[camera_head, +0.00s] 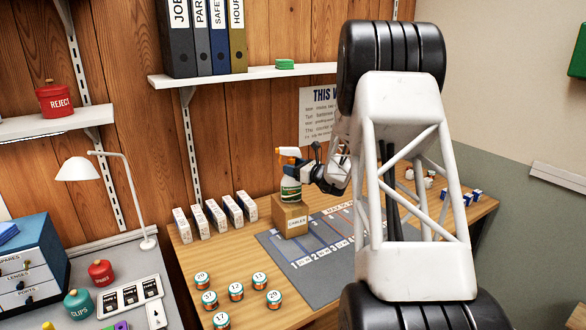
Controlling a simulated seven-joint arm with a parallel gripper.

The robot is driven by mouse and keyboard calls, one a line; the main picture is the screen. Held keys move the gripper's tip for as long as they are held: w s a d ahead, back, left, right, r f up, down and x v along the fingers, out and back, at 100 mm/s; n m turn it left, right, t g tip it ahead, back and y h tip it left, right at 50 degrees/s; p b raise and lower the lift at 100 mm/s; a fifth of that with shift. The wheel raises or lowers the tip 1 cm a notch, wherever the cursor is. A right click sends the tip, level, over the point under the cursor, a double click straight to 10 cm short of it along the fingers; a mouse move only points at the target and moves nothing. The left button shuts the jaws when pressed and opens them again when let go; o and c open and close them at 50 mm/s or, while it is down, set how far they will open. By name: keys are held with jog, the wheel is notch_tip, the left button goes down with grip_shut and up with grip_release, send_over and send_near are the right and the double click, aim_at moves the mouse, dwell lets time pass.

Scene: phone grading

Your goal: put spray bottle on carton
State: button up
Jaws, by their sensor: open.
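The spray bottle (290,188) has a white head, an orange nozzle and a green label. It looks upright, with its base at the top of the brown carton (291,220). Whether it rests fully on the carton is hard to tell at this size. My gripper (301,172) is dark and reaches in from the right at the bottle's upper part. It is open, with its fingers close beside the bottle; whether they touch it is unclear. The carton stands on the wooden table and bears a small white label.
Several white boxes (216,217) stand in a row left of the carton. Several round tins (236,291) stand in front on the table. A grey mat (312,284) lies right of the carton, partly hidden by my arm. A lamp (134,195) stands at left.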

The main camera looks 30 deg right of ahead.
jog(key=v, duration=1.1)
jog(key=shift+s, duration=0.3)
dwell(0.3)
jog(key=s+a+r+n+g+y, duration=0.1)
jog(key=s+a+r+n+g, duration=0.3)
jog(key=a, duration=0.7)
jog(key=s+a+r+n+g+y, duration=0.1)
jog(key=s+a+n+g, duration=0.2)
jog(key=s+a+n, duration=0.55)
jog(key=s+a+r+n+g, duration=0.2)
jog(key=a+r+g, duration=0.15)
jog(key=a, duration=0.95)
jog(key=s+a+n+g+h, duration=0.1)
jog(key=s+a+n+h, duration=0.3)
jog(key=s+n, duration=0.4)
jog(key=s+a+f+n+g+h, duration=0.1)
jog(key=s+a+n+h, duration=0.4)
jog(key=s, duration=1.6)
jog(key=shift+a+n+g, duration=0.35)
jog(key=shift+n+g, duration=0.4)
jog(key=shift+n, duration=1)
